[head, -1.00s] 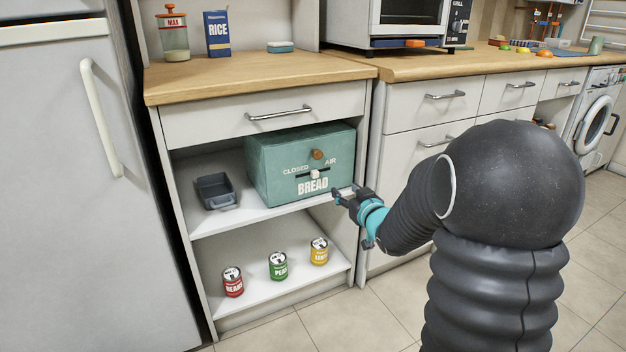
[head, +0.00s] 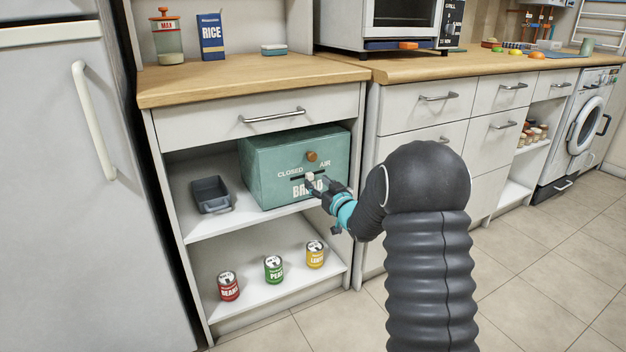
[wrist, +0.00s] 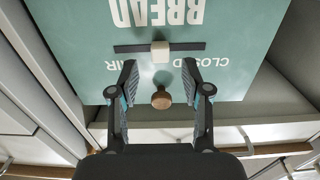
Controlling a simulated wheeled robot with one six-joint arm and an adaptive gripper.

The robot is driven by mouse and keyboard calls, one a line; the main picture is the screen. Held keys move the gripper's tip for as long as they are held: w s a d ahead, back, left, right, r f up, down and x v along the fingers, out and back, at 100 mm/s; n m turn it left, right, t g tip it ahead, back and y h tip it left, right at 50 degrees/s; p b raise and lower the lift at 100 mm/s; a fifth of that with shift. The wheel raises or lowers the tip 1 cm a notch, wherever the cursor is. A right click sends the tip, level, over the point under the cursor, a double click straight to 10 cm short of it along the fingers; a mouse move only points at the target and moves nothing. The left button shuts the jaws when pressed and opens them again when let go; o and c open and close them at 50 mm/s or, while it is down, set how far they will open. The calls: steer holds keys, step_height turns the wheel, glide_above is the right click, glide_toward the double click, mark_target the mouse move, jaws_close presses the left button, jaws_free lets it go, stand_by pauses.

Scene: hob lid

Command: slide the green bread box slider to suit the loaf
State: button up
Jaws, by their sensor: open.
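The green bread box (head: 270,165) stands on the middle shelf of an open cabinet, lettered CLOSED at left, AIR at right and BREAD below. Its pale square slider (head: 309,176) sits in a dark horizontal slot, near the slot's middle in the wrist view (wrist: 160,52). A round brown knob (head: 312,156) is on the front above the slot. My gripper (head: 317,186) is at the box front, covering part of BREAD. No loaf shows.
A dark loaf tin (head: 211,194) sits left of the box. Cans of beans (head: 228,286), peas (head: 273,269) and a yellow one (head: 315,254) stand on the lower shelf. A drawer (head: 260,115) is above; a cabinet side wall (head: 360,190) is close on the right.

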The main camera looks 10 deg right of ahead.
mark_target(311, 177)
steer(key=shift+x, duration=1.75)
jaws_close()
